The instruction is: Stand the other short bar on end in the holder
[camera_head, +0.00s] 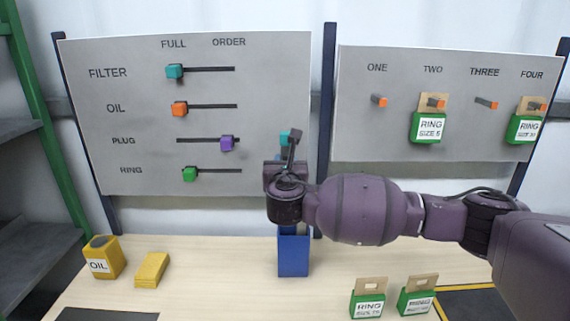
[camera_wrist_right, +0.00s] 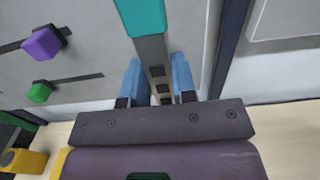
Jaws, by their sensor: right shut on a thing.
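A short grey bar (camera_wrist_right: 152,60) with a teal end (camera_wrist_right: 140,15) is between the fingers of my right gripper (camera_wrist_right: 157,85) in the right wrist view. The gripper is shut on it. In the head view my right gripper (camera_head: 287,165) is above the blue holder (camera_head: 293,257), in front of the left board. The bar's teal end (camera_head: 285,138) shows above the gripper. Its lower part is hidden behind the gripper and wrist, so I cannot tell whether it is inside the holder. The holder stands on the table, its top partly covered by my wrist. My left gripper is not in view.
A yellow OIL container (camera_head: 102,258) and a yellow block (camera_head: 152,270) are at the left of the table. Two green RING boxes (camera_head: 368,303) (camera_head: 416,300) stand at the front right. The left board (camera_head: 130,150) has coloured sliders; the right board (camera_head: 375,130) has hooks, two with RING boxes.

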